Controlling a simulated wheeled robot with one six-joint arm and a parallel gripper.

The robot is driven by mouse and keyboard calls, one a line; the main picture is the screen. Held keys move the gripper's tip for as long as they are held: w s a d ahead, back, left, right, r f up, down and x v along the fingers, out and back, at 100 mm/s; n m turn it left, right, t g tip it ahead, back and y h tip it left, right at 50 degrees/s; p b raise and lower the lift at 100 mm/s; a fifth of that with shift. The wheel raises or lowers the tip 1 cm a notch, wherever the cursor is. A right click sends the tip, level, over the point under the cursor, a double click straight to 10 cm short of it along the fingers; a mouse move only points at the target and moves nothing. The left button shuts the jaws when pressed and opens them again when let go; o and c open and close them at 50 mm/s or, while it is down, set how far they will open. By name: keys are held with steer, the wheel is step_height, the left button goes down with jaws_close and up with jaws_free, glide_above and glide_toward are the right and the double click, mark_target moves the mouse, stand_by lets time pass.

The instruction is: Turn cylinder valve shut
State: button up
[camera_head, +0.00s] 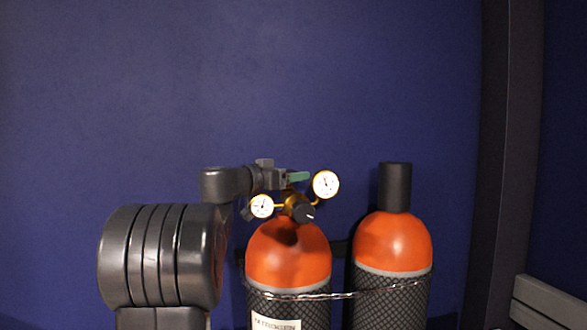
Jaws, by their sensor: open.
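The cylinder (289,256) with an orange shoulder stands upright at the middle bottom, its lower part in dark mesh with a white label. On its top sit a brass regulator with two white gauges (326,184) and a black knob (303,212). A green valve handle (299,176) shows just above the regulator. My gripper (283,178) reaches in from the left at the height of the green handle, its tip right beside or around it. It is open. Whether its fingers touch the handle cannot be told, as the far finger is partly hidden.
A second orange-topped cylinder (392,241) with a black cap (395,187) stands close on the right. A chain (340,295) runs across both cylinders. A dark blue wall (150,90) is behind, with a dark post (505,150) at right. A grey slatted thing (550,302) is at the lower right.

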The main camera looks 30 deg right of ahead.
steer(key=shift+x, duration=0.9)
steer(key=shift+c, duration=0.4)
steer(key=c, duration=0.9)
